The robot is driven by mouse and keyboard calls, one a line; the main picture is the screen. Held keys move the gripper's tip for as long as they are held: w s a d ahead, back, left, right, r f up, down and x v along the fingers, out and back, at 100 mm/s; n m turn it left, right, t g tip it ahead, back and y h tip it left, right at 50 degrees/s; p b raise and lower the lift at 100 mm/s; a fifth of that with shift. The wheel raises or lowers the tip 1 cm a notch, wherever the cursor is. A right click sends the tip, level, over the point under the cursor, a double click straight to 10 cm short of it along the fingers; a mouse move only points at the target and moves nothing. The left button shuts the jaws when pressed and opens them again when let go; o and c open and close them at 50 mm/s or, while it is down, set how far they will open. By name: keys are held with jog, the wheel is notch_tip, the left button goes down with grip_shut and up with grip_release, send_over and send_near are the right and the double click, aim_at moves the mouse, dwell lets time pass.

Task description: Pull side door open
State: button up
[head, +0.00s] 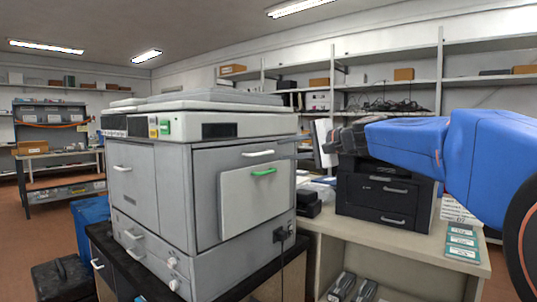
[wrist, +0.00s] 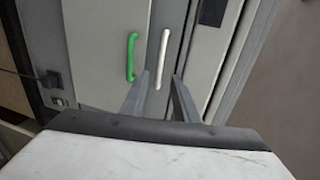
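The grey copier (head: 180,190) stands at the left of the head view. Its side bears a light door panel (head: 245,205) with a green handle (head: 264,172), and a white handle (head: 258,153) just above on a grey panel. Both panels look shut. My gripper (head: 287,148) reaches from the right toward this side, fingers pointing at the copier. In the wrist view my gripper (wrist: 160,76) is open and empty. The white handle (wrist: 163,55) appears between and beyond the fingertips; the green handle (wrist: 131,57) is left of them. Contact with either handle cannot be told.
A black printer (head: 385,195) stands on the light bench (head: 350,229) at right, under my arm. Several toner boxes (head: 462,243) lie at the bench's right end. A socket and cable (head: 283,234) are low on the copier's side. A blue bin (head: 90,222) stands at left.

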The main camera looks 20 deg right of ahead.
aim_at(265, 153)
jog(key=x, duration=0.7)
jog(key=shift+w+a, duration=0.25)
jog(key=shift+w, duration=0.05)
jog(key=shift+c, duration=0.4)
grip_shut()
